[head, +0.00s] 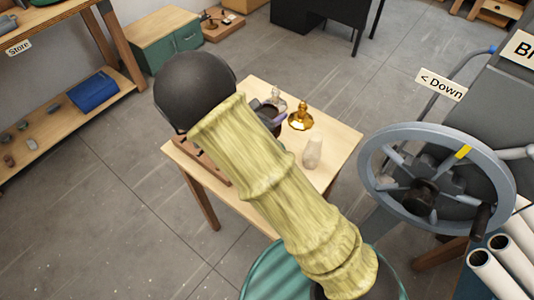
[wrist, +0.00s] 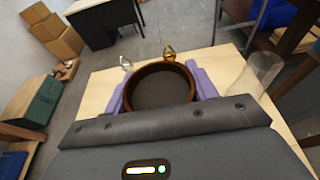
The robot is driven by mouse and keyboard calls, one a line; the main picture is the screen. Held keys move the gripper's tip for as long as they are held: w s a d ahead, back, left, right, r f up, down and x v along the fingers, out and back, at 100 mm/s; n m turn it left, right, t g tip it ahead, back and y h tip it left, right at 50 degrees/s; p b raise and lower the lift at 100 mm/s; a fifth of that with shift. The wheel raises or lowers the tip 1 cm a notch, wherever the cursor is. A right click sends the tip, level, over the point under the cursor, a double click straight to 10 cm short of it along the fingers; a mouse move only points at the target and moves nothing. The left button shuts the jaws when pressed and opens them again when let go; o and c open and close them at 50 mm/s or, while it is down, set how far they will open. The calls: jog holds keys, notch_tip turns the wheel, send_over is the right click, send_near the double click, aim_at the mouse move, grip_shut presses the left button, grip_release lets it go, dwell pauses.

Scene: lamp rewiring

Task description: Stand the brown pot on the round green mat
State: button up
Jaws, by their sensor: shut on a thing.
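The brown pot (wrist: 160,67) is round and open-topped, with a dark inside, in the wrist view. My gripper (wrist: 158,82) has a purple finger on each side of it and is shut on it. The pot appears upright over the small wooden table. In the head view my arm covers much of that table, and only a dark part of the pot shows beside a purple finger. I see no round green mat on the visible tabletop. I cannot tell whether the pot touches the table.
On the small table (head: 338,131) stand an amber glass piece (head: 300,117), a clear glass piece (head: 279,101) and a pale glass piece (head: 312,153). A brown wooden piece (head: 216,163) lies at its left edge. A large grey handwheel (head: 376,165) stands right of the table.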

jog(key=shift+s+r, duration=0.1)
jog(key=shift+s, duration=0.05)
jog(key=shift+f+p, duration=0.65)
jog(key=shift+f, duration=2.25)
jog(key=shift+f, duration=0.1)
jog(key=shift+f+p, duration=0.5)
jog(key=shift+f, duration=1.5)
jog(key=shift+f, duration=0.2)
jog(key=o, duration=1.3)
